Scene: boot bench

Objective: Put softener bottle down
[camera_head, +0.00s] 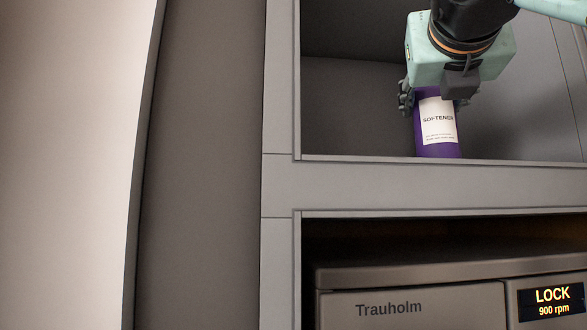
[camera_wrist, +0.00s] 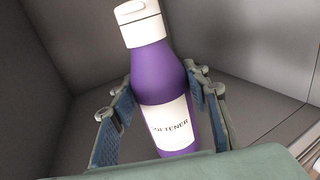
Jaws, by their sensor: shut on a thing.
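The softener bottle (camera_head: 424,146) is purple with a white label and stands about upright inside the grey shelf compartment (camera_head: 350,100). Its lower end shows near the compartment's front edge; whether it touches the floor I cannot tell. My gripper (camera_head: 434,98) is shut around the bottle's upper part, reaching in from above and the right. In the wrist view the bottle (camera_wrist: 160,82) shows its white cap, and my gripper's fingers (camera_wrist: 166,112) lie on both sides of its body. The bottle's top is hidden behind my gripper in the head view.
Below the compartment a grey ledge (camera_head: 420,186) runs across. Under it sits a Trauholm appliance (camera_head: 410,306) with a display reading LOCK, 900 rpm. A grey upright panel (camera_head: 205,170) and a pale surface (camera_head: 70,160) stand at left. The compartment is free left of the bottle.

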